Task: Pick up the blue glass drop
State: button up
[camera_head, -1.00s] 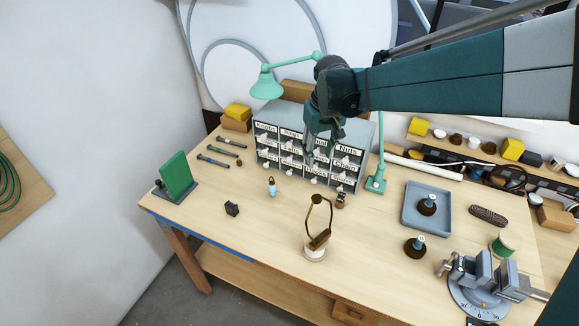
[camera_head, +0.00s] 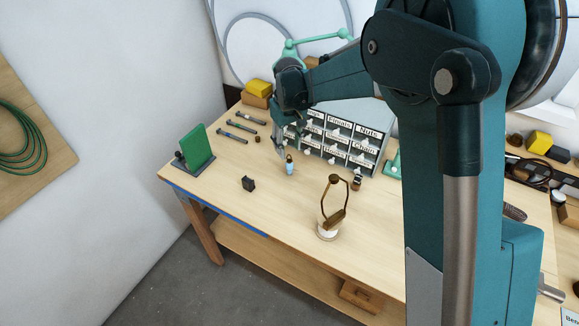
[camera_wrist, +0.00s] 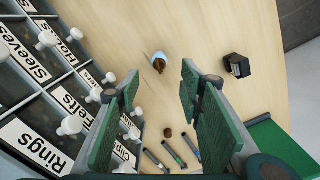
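The blue glass drop (camera_head: 290,168) is a small pale-blue piece with a brownish top, standing on the wooden bench in front of the drawer cabinet. In the wrist view the drop (camera_wrist: 159,58) shows beyond my fingertips, roughly in line with the gap between them. My gripper (camera_wrist: 160,88) is open, with its two green-padded fingers apart and nothing between them. In the head view my gripper (camera_head: 291,136) hangs just behind and above the drop, beside the cabinet, with the fingers partly hard to make out.
The labelled drawer cabinet (camera_head: 338,145) with white knobs stands close to my gripper. A small black block (camera_head: 248,184), a brass lamp frame (camera_head: 333,208), a green board (camera_head: 198,149) and several dark tools (camera_head: 235,132) are on the bench. Bare wood surrounds the drop.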

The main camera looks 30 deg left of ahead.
aim_at(289, 160)
dwell(0.3)
jog(key=shift+f, duration=1.3)
jog(key=shift+f+p, duration=0.5)
jog(key=shift+f, duration=2.1)
jog(key=shift+c, duration=0.7)
jog(key=c, duration=0.9)
